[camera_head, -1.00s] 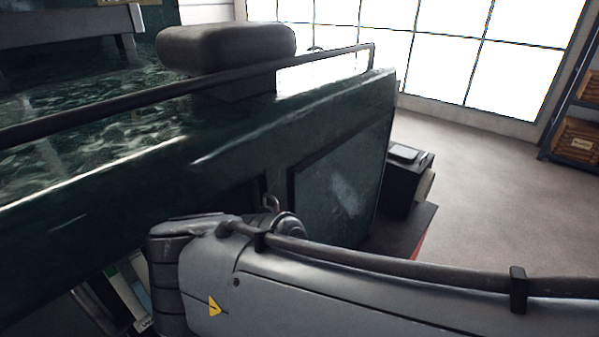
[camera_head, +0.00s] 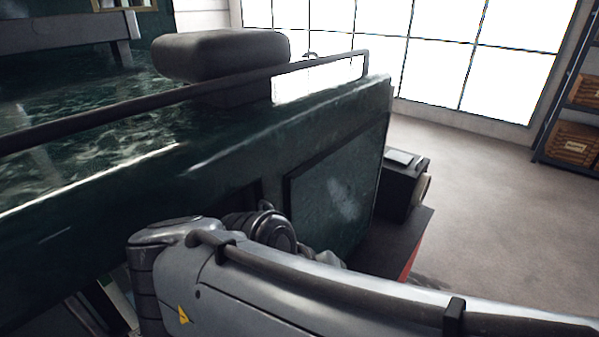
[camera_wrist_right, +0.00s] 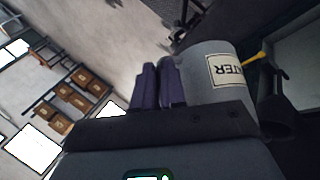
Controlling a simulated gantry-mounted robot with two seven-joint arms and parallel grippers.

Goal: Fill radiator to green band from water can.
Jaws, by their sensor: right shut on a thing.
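The water can (camera_wrist_right: 214,72) is grey with a cream label, partly cut off, reading "ATER" upside down in the right wrist view. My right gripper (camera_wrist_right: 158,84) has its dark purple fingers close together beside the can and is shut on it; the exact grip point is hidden. In the head view my right arm crosses the lower front, and its gripper and the can cannot be made out behind it. No radiator filler or green band can be made out. My left gripper is not in view.
The dark green tram side (camera_head: 335,195) with its black rail (camera_head: 180,93) runs close beside my right arm. A dark seat (camera_head: 220,55) stands above it. A black box lamp (camera_head: 403,182) sits at the tram's end. Open floor (camera_head: 490,200) lies right, with shelved crates (camera_head: 573,143) beyond.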

